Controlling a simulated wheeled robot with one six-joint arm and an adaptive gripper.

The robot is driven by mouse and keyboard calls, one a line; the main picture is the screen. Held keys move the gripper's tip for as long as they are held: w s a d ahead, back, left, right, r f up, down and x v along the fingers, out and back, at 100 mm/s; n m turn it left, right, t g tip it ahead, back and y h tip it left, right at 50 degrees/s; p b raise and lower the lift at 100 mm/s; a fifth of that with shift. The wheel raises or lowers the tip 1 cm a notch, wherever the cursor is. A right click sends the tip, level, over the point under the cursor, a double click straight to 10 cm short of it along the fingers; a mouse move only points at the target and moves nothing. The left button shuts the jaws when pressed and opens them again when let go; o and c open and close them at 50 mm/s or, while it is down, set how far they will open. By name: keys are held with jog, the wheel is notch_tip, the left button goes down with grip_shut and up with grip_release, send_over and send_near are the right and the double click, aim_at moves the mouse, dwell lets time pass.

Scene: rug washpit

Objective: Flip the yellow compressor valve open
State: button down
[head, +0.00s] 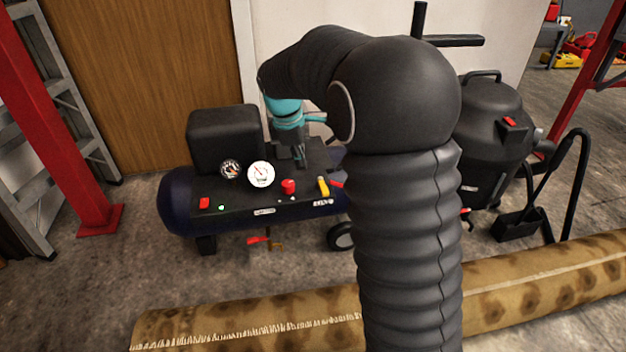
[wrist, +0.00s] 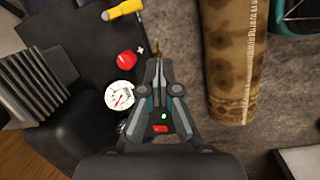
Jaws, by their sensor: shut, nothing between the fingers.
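The yellow valve handle (head: 323,186) stands at the right end of the compressor's (head: 180,200) dark front panel. It also shows in the wrist view as a yellow lever (wrist: 127,8) at the top edge, lying roughly sideways. My gripper (head: 300,163) is shut and empty, pointing down over the compressor. In the wrist view its closed fingertips (wrist: 157,62) are apart from the valve, which lies above and to their left. My arm hides the compressor's right end in the head view.
A white gauge (head: 261,174) and a red knob (head: 288,186) sit on the panel near my gripper. A rolled patterned rug (head: 250,318) lies in front. A black vacuum (head: 490,150) stands to the right. A red post (head: 60,130) is at left.

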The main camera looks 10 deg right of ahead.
aim_at(323, 186)
jog(key=w+a+f+n+p, duration=0.1)
jog(key=w+f+n, duration=0.2)
jog(key=w+f, duration=0.1)
jog(key=shift+w+a+f+g+h, duration=0.3)
jog(key=shift+w+a+f+g, duration=0.1)
jog(key=shift+w, duration=0.2)
jog(key=d+f+b, duration=0.1)
jog(key=d+f, duration=0.5)
jog(key=f, duration=0.3)
jog(key=shift+d+f, duration=0.3)
